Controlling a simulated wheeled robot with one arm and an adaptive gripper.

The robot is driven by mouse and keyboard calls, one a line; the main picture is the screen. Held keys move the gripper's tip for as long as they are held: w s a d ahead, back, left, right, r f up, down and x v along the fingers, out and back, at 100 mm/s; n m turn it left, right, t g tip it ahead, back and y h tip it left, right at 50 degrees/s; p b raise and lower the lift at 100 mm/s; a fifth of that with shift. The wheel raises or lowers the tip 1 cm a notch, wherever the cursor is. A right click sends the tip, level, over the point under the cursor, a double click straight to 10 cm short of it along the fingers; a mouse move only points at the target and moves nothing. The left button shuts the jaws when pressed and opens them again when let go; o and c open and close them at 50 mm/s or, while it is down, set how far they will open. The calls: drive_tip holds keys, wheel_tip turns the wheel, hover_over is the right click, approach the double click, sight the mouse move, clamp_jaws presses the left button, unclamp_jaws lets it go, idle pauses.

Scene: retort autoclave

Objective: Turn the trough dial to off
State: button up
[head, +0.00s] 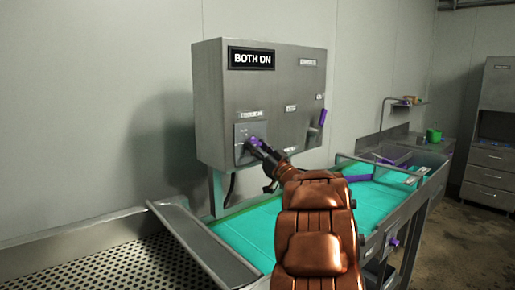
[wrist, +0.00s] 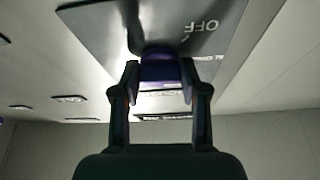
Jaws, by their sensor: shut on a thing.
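The trough dial (wrist: 162,70) is purple and sits on a grey plate on the front of the control box. In the head view the dial (head: 254,143) is at the lower left of the box, partly hidden by my gripper. My gripper (wrist: 160,85) is shut on the dial, one finger on each side of it. It also shows in the head view (head: 262,152), reaching to the plate. The word OFF (wrist: 201,27) is printed on the plate, upside down in the wrist view, beside the dial. The dial's exact pointing is hidden.
The grey control box (head: 215,105) carries a "BOTH ON" sign (head: 251,59) and a purple-ended lever (head: 322,117) at right. Below it is a trough (head: 250,235) with a turquoise bed. A green cup (head: 433,135) stands on the far counter. Open floor lies at right.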

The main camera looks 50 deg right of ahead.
drive_tip(key=shift+c, duration=1)
drive_tip(key=shift+f+n+b, duration=0.1)
drive_tip(key=shift+n+b, duration=0.2)
drive_tip(key=shift+d+r+n+g+y+b, duration=0.1)
drive_tip(key=shift+n+g+y+b, duration=0.15)
drive_tip(key=shift+n+y+b, duration=1.4)
drive_tip(key=shift+d+r+n+g+y+b, duration=0.15)
drive_tip(key=shift+n+y, duration=0.45)
drive_tip(key=shift+n, duration=2.3)
drive_tip(key=shift+d+n+g+y+b, duration=0.1)
drive_tip(key=shift+n+g+y+b, duration=0.2)
drive_tip(key=shift+n+y+b, duration=1.4)
drive_tip(key=shift+n+h+p, duration=0.55)
drive_tip(key=shift+n+p, duration=0.1)
drive_tip(key=o, duration=1.1)
drive_tip(key=shift+o, duration=0.2)
